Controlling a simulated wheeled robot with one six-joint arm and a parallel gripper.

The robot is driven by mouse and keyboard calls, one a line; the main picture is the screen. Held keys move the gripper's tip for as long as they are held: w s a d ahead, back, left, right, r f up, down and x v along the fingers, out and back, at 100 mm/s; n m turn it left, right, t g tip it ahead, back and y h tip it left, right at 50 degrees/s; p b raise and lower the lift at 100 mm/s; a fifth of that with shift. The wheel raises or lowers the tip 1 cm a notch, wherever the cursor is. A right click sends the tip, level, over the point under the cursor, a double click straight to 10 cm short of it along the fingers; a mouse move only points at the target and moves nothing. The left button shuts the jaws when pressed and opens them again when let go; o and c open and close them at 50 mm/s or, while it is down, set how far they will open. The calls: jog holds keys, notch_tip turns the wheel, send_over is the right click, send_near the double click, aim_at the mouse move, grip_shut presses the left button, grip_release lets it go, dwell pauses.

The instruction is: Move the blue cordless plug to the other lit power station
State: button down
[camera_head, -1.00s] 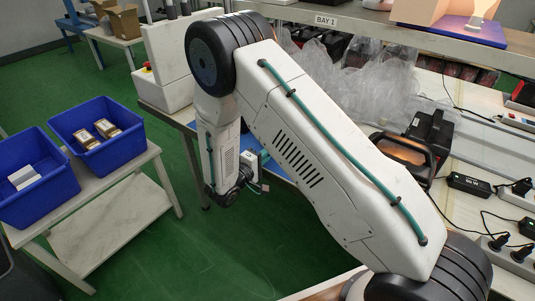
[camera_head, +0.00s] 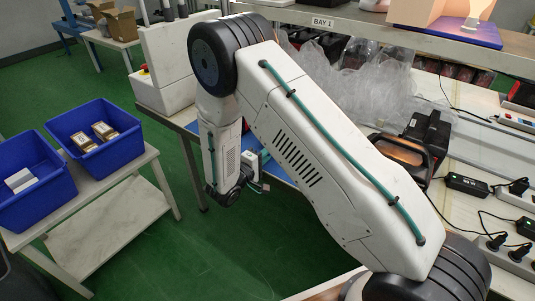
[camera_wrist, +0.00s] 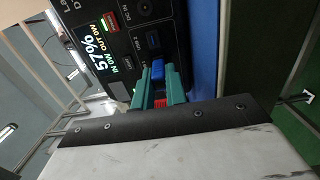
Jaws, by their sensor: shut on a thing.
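A black power station (camera_wrist: 110,50) fills the upper middle of the wrist view, turned sideways. Its lit display reads 57%, with IN 0W and OUT 0W. My gripper (camera_wrist: 160,82) has teal fingers and is shut on the blue plug (camera_wrist: 158,70), right at the station's front panel. I cannot tell whether the plug sits in a socket or is just in front of it. A small red part (camera_wrist: 160,102) shows between the fingers. In the head view my gripper (camera_head: 264,156) is small beside the blue mat, and my arm hides the station.
Cables, black adapters (camera_head: 467,184) and a socket strip (camera_head: 518,254) lie nearby. Clear plastic bags (camera_head: 370,85) are behind. Two blue bins (camera_head: 98,138) stand on a side table at left.

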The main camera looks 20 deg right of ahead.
jog(key=shift+w+d, duration=0.1)
jog(key=shift+d, duration=0.05)
jog(key=c, duration=1.3)
grip_release()
jog(key=shift+c, duration=0.2)
jog(key=v, duration=0.7)
jog(key=shift+s+a, duration=0.2)
jog(key=shift+a, duration=0.1)
